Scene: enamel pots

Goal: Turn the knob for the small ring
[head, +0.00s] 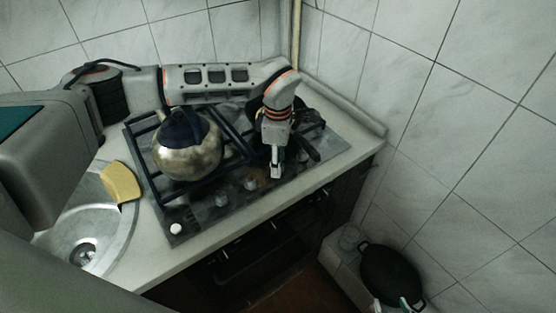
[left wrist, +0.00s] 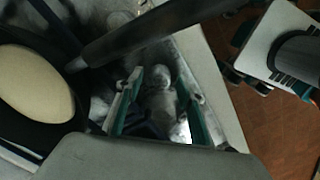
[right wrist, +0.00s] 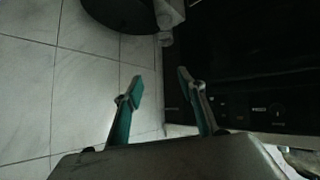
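The dark hob (head: 205,212) has several pale knobs along its front edge, among them a white knob (head: 176,229), a grey knob (head: 221,199) and another grey knob (head: 250,184). My left gripper (head: 277,168) points down over the right part of this row. In the left wrist view, its teal fingers stand apart with a blurred knob (left wrist: 161,104) between them; contact is not clear. My right gripper (right wrist: 160,88) is open and empty, low in front of the dark oven front. The small ring cannot be made out under the cookware and my arm.
A metal kettle (head: 187,155) stands on the hob's left grate. A black pan (left wrist: 68,112) with a cream disc inside stands near my left gripper, its handle (left wrist: 150,32) crossing above the fingers. A black pot (head: 390,273) sits low at right. A yellow sponge (head: 121,182) lies by the sink (head: 112,247).

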